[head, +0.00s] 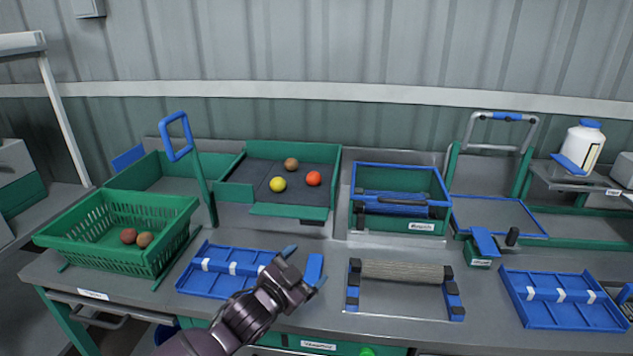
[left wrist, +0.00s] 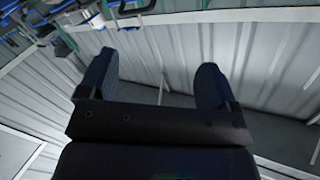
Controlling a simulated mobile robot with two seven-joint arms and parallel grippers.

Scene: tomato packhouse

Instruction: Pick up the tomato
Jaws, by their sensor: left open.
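A red round tomato (head: 313,178) lies at the right in the dark-floored green tray (head: 262,210) at the back of the bench. A yellow round fruit (head: 277,184) and a brown round one (head: 291,164) lie beside it, apart from it. My left gripper (head: 306,268) is open and empty above the front of the bench, in front of the tray and well short of the tomato. In the left wrist view its two fingers (left wrist: 153,65) stand wide apart with nothing between them, and no tomato shows there. My right gripper is in neither view.
A green basket (head: 90,216) with brown round items stands at the left. A blue divided tray (head: 200,283) lies by my left gripper. A blue-rimmed green bin (head: 440,211), a roller frame (head: 403,310) and another blue tray (head: 535,315) stand to the right. A blue-handled post (head: 203,190) rises left of the tray.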

